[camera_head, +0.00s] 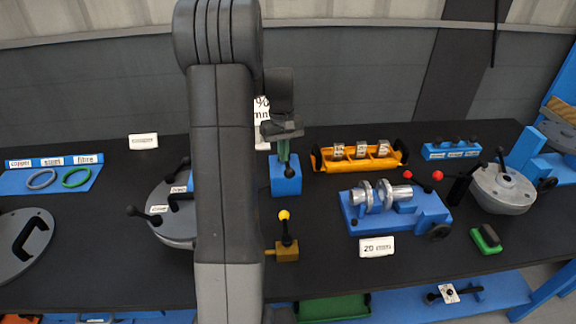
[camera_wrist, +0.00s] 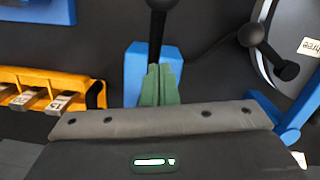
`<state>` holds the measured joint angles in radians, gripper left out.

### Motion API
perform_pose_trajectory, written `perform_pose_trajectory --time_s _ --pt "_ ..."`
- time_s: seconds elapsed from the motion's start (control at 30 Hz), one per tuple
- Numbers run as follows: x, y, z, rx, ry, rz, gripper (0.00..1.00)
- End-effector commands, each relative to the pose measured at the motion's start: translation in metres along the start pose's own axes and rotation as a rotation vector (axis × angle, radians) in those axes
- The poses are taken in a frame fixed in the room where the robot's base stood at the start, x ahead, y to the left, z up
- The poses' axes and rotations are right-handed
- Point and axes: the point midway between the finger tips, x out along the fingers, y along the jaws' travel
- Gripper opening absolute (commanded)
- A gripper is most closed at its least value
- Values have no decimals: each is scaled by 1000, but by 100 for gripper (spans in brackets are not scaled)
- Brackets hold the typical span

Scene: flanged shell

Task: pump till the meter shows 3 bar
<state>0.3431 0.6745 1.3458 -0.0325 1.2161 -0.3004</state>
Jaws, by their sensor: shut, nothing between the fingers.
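A blue block (camera_head: 286,183) with a black ball-topped lever stands on the bench right of my arm; it looks like the pump, but I cannot be sure. In the wrist view the blue block (camera_wrist: 136,62) and its black lever (camera_wrist: 158,35) lie just beyond the fingers. My gripper (camera_head: 284,158) has green fingers, shut and empty, close by the lever; it also shows in the wrist view (camera_wrist: 158,70). I cannot tell whether they touch it. A white panel (camera_head: 262,108) with partly hidden markings stands behind my gripper; no pressure reading is legible.
A brass block with a yellow-knobbed lever (camera_head: 286,250) stands in front of the blue block. A grey flanged shell (camera_head: 170,225) is partly hidden by my arm. An orange rack (camera_head: 360,162) and a blue fixture with metal parts (camera_head: 395,210) stand to the right.

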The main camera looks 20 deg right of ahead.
Motion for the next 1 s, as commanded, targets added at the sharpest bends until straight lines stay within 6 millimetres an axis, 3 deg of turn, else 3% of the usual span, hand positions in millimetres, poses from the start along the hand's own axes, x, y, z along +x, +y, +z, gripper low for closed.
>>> perform_pose_trajectory --time_s 0.3,0.5,0.7,1.0 --pt "-72 0 0 -1 6 2 0" --pt "-107 0 -1 -1 4 1 0" --pt "-122 0 0 -1 3 1 0" --pt "-124 0 0 -1 2 1 0"
